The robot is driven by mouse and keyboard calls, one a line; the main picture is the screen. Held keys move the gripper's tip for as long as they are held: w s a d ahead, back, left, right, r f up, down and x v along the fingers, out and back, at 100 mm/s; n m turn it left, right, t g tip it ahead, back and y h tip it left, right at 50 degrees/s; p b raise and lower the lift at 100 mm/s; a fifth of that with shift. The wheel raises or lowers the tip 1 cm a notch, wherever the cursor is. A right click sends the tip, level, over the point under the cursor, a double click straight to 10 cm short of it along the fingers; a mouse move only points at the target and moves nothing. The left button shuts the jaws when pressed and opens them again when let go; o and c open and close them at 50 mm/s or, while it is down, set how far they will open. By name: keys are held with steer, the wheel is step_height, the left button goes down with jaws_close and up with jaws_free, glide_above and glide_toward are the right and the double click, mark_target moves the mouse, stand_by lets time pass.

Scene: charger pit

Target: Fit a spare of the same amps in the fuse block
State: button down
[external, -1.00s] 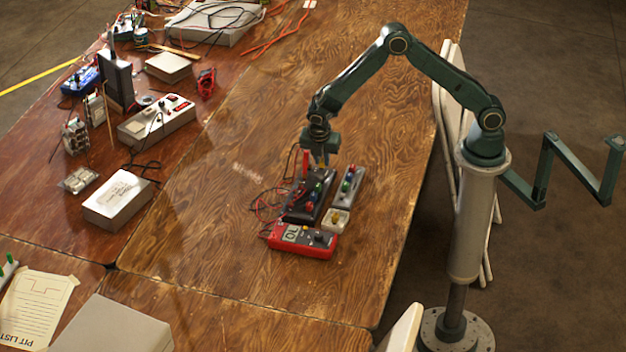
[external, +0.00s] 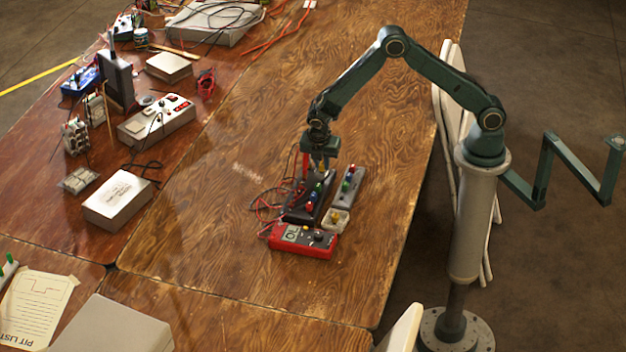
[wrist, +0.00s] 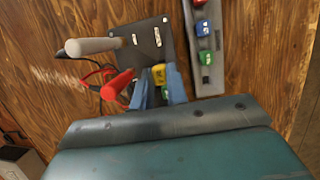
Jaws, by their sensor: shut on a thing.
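My gripper (external: 321,166) is over the far end of the dark fuse block (external: 296,214), pointing down. In the wrist view, its blue fingers (wrist: 158,88) are shut on a yellow fuse (wrist: 158,74). A green patch shows low between the fingers; I cannot tell what it belongs to. The block's dark top (wrist: 146,52) shows pale metal marks. Blue, red and green fuses show on the block in the external view. The grey spare rack (external: 345,193) beside it holds red (wrist: 200,3), blue (wrist: 201,27) and green (wrist: 205,57) fuses, with a dark empty place (wrist: 206,80) past the green. Whether the held fuse touches the block is hidden.
A red multimeter (external: 318,250) lies in front of the block. A small pale dish (external: 343,229) holds a yellow piece.

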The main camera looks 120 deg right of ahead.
steer(key=shift+f, duration=1.5)
steer(key=shift+f, duration=0.4)
stand_by(1.4)
steer(key=c, duration=1)
jaws_free()
steer(key=shift+r, duration=0.15)
steer(key=shift+r, duration=3.65)
